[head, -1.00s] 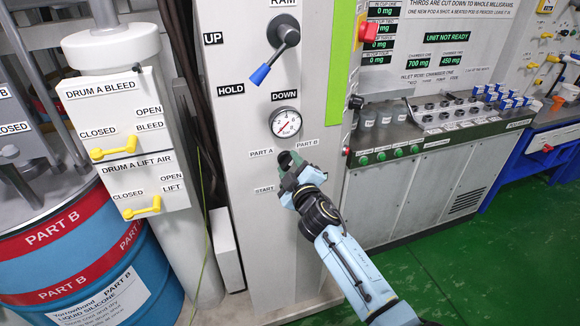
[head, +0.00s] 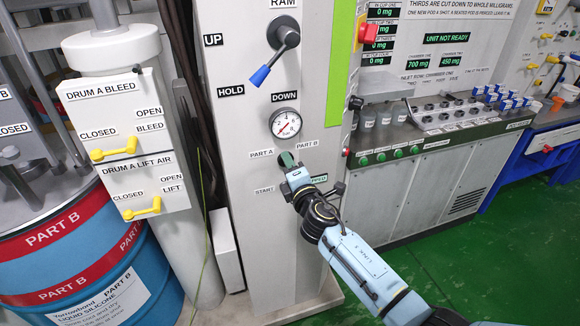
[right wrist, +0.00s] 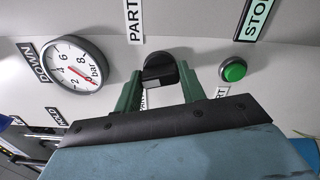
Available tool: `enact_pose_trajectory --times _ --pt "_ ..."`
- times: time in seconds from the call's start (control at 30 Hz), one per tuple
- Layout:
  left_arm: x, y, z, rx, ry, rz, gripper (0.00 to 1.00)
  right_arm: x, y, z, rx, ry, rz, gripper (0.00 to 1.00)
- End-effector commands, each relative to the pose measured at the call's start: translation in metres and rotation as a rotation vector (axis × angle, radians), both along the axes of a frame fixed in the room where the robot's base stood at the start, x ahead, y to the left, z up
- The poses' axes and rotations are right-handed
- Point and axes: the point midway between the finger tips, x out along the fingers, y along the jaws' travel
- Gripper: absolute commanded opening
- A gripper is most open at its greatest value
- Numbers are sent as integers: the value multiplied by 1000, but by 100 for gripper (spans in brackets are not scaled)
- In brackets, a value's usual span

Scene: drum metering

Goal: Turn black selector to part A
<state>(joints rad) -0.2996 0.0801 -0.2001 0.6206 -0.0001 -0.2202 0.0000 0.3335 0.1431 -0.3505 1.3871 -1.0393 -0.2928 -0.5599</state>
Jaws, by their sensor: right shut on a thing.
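The black selector (right wrist: 160,70) sits on the grey panel. In the right wrist view it lies between the two green fingers of my right gripper (right wrist: 160,88), which is shut on it. In the head view my right gripper (head: 288,160) covers most of the selector, below the gauge. The PART A label (head: 261,153) is to its upper left and the PART B label (head: 307,145) to its upper right. The fingers hide which way the selector's pointer faces. My left gripper is not in view.
The pressure gauge (head: 285,124) is just above. The blue-tipped ram lever (head: 272,62) is higher up. A START label (head: 264,189) is at lower left. A green button (right wrist: 233,69) is close beside the fingers in the right wrist view. Drum valve boxes (head: 123,112) stand at left.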

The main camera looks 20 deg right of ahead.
Motion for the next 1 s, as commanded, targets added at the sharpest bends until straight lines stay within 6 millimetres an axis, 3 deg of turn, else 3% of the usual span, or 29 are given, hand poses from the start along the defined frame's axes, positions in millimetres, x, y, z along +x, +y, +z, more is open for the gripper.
enact_pose_trajectory --times 0.5,1.0 --pt "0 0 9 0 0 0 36 0 -1 0 -414 -13 0 17" --pt "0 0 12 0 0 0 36 0 0 0 -545 -18 0 17"
